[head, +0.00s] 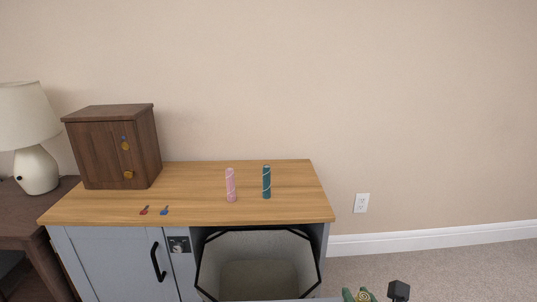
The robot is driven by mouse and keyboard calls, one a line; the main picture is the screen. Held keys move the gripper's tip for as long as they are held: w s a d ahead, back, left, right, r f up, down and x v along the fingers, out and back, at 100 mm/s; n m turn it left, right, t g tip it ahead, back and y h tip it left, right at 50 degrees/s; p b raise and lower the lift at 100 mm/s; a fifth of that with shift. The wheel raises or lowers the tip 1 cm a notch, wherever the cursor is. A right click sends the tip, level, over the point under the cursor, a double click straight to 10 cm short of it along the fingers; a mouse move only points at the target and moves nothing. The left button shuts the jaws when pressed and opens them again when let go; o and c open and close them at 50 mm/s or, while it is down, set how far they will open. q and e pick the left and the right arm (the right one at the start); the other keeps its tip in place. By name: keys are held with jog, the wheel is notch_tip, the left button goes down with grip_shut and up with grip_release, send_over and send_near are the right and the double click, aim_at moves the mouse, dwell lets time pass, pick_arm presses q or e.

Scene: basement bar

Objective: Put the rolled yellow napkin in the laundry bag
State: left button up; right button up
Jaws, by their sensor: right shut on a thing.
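My right gripper (358,296) shows only in part at the bottom edge, right of the laundry bag. Its green fingers are shut on the rolled yellow napkin (362,297), of which a small spiral end shows; the rest is cut off by the frame. The laundry bag (211,262) stands open in front of the cabinet, with a black rim and a pale grey inside that looks empty. The gripper and napkin are outside the bag, to the right of its rim. My left gripper is not in view.
A brown wooden box (115,147) and a lamp (35,168) are at left. Carpet is clear at right.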

jog(key=w+a+r, duration=0.4)
jog(key=a+r, duration=0.1)
jog(key=a, duration=0.2)
jog(key=w+a+r, duration=0.5)
jog(key=a, duration=0.2)
jog(key=f+x, duration=0.1)
jog(key=x, duration=1)
jog(key=shift+s, duration=0.25)
jog(key=shift+a, duration=0.1)
jog(key=o, duration=1.6)
